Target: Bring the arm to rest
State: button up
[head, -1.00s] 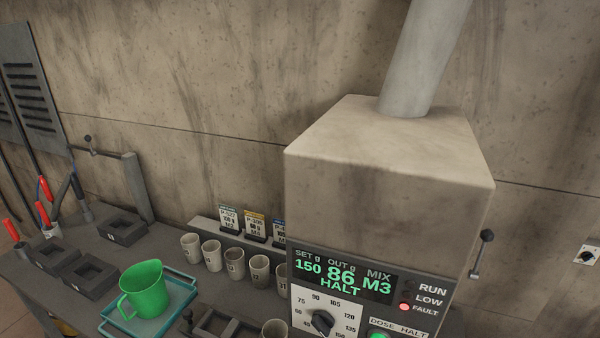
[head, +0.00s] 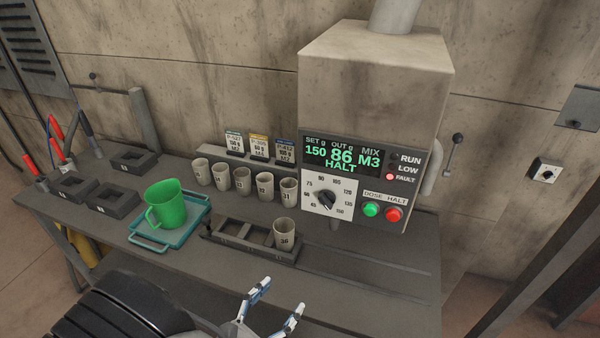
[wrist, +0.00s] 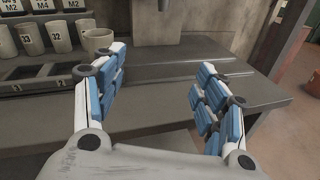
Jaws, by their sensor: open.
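My gripper (head: 272,306) is at the lower middle of the head view, in front of the bench's near edge. Its two blue-padded fingers are spread apart. In the wrist view the gripper (wrist: 160,95) is open, with nothing between the fingers. Beyond them are bare bench top and the bench edge. My arm comes in from the bottom of the head view. No object touches the fingers.
The bench (head: 340,270) holds a dosing machine (head: 375,90) reading HALT, with its FAULT lamp lit. A green jug (head: 166,207) stands in a teal tray (head: 150,241). One cup (head: 284,234) sits in a dark rack (head: 232,243). Several cups (head: 243,181) line the back.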

jog(key=s+d+r+m+g, duration=0.3)
jog(key=d+r+m+g, duration=0.35)
jog(key=d+m, duration=0.2)
jog(key=s+d+r+m+g, duration=0.3)
jog(key=d+r+m+g, duration=0.3)
jog(key=d, duration=0.4)
jog(key=s+r+m+t+y, duration=0.3)
jog(key=s+r+m+y, duration=0.4)
jog(key=m, duration=0.5)
jog(key=y, duration=0.2)
jog(key=shift+d+r+m+y, duration=0.15)
jog(key=shift+d+m+y, duration=0.05)
jog(key=shift+m+y, duration=0.15)
